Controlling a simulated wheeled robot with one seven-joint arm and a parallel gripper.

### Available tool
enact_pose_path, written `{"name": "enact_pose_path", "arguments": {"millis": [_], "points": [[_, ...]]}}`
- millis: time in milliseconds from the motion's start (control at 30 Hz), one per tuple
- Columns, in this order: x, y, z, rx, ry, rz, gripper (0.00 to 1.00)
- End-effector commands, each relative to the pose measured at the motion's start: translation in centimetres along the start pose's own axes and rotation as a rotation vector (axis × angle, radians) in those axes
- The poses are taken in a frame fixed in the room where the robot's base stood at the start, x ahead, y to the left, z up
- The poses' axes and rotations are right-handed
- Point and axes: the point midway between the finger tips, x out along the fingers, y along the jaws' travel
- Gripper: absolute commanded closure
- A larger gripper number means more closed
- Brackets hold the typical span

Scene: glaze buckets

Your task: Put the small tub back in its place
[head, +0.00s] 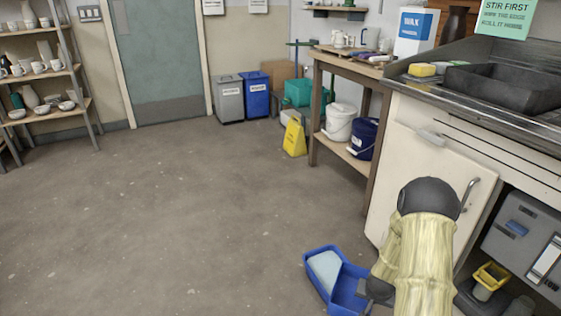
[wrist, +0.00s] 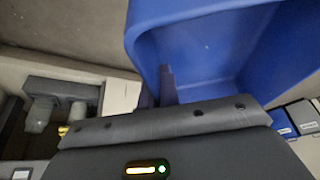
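The small blue tub (head: 349,287) is low at the bottom of the head view, in front of the white cabinet. A pale blue patch (head: 325,269) shows in its left part; I cannot tell what it is. In the wrist view the tub (wrist: 215,45) fills the upper right, its open inside facing the camera. My gripper (wrist: 158,85) has its fingers at the tub's near wall, one on each side, and looks shut on it. In the head view my arm hides most of the gripper. I cannot tell whether the tub touches the floor.
A white cabinet (head: 412,170) with a sink (head: 500,88) stands at right. Under it are a grey box (head: 520,235) and a yellow-rimmed container (head: 490,277). A wooden table (head: 327,148) holds white (head: 340,124) and navy (head: 362,140) buckets below. The floor at left is clear.

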Motion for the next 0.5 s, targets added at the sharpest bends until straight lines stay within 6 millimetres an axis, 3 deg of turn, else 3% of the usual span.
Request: {"name": "enact_pose_path", "arguments": {"millis": [33,200,500], "points": [[-2.5,-2.0,-0.6,-0.05,0.003,-0.021,1.0],[-8.0,-7.5,-0.5,-0.208,0.002,-0.081,1.0],[-15.1,-13.6,0.8,-0.412,0.0,-0.154,1.0]]}}
